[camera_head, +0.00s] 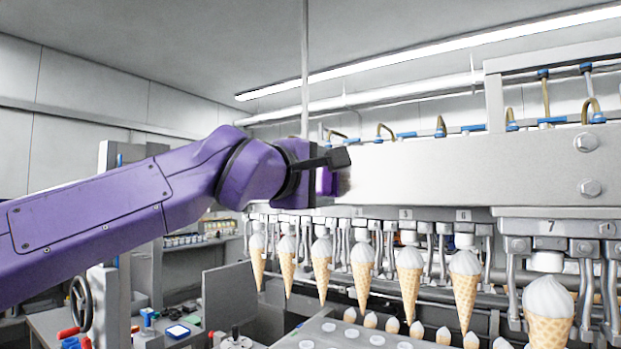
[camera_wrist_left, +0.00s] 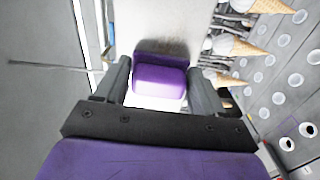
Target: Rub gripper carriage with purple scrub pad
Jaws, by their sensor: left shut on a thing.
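My left gripper (camera_head: 328,172) is at the left end of the long pale metal gripper carriage (camera_head: 440,170) in the head view. In the left wrist view my left gripper (camera_wrist_left: 158,85) is shut on the purple scrub pad (camera_wrist_left: 160,80), which sits between its two dark fingers. The pad (camera_head: 327,182) shows only as a small purple patch in the head view, close against the carriage face. I cannot tell whether it touches. The carriage also shows behind the pad in the left wrist view (camera_wrist_left: 170,22). My right gripper is not in view.
Several ice cream cones (camera_head: 409,275) hang in metal grippers under the carriage. A tray with round holes (camera_head: 340,332) and more cones is below. Hoses with blue fittings (camera_head: 440,128) run along the top. A bench with tools (camera_head: 180,330) stands at the lower left.

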